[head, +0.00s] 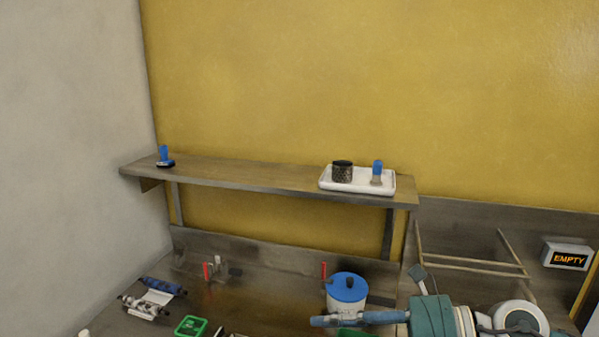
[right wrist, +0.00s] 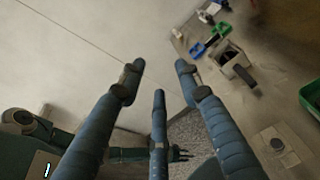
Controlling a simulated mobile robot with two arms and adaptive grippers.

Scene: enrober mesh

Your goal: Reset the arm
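My right gripper (head: 318,320) comes in at the lower right of the head view, its blue fingers pointing left. In the right wrist view its three blue fingers (right wrist: 159,75) are spread apart with nothing between them. In the head view the fingers overlap the lower part of a white pot with a blue lid (head: 347,288); I cannot tell whether they touch it. The left gripper is not in the head view. Another teal arm, apparently my left, shows low in the right wrist view, with small dark fingers (right wrist: 182,153) partly hidden behind my right fingers.
A wall shelf (head: 240,178) holds a blue-handled tool (head: 165,156) and a white tray (head: 330,186) with a dark cup (head: 342,171) and blue-handled brush (head: 377,172).

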